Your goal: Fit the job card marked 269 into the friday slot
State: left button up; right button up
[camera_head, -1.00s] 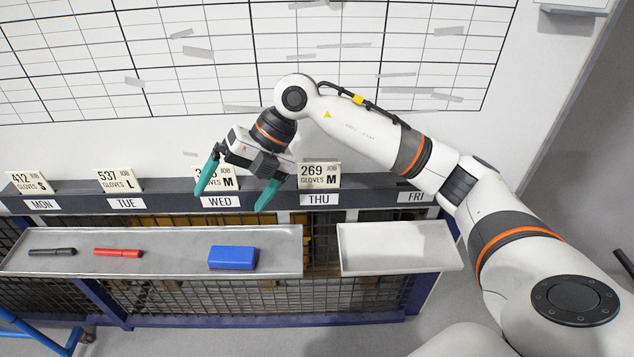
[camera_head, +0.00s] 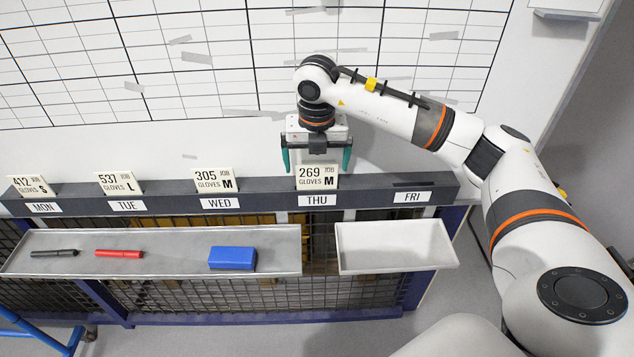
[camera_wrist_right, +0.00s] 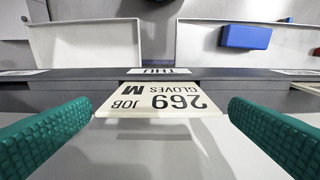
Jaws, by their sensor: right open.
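The job card marked 269 (camera_head: 317,177) stands in the slot above the THU label on the dark rail (camera_head: 262,193). It also shows in the right wrist view (camera_wrist_right: 160,101), upside down between the fingers. My right gripper (camera_head: 317,165) is open, with its teal fingers pointing down on either side of the card's top. In the right wrist view both fingers (camera_wrist_right: 160,125) are clear of the card's edges. The FRI slot (camera_head: 412,185) at the right end of the rail holds no card. My left gripper is not in view.
Cards 412 (camera_head: 31,186), 537 (camera_head: 119,183) and 305 (camera_head: 214,180) stand above MON, TUE and WED. Below the rail, a long tray (camera_head: 170,240) holds a blue block (camera_head: 232,257) and two markers. A smaller tray (camera_head: 395,245) on the right is empty.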

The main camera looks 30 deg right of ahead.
aim_at(317, 175)
notch_tip(317, 175, down, 4)
jog(key=shift+d+r+p, duration=0.1)
jog(key=shift+r+p, duration=0.05)
jog(key=shift+p, duration=0.65)
jog(key=shift+w+f, duration=0.15)
jog(key=shift+f, duration=0.4)
jog(key=c, duration=0.9)
jog(key=shift+r, duration=0.1)
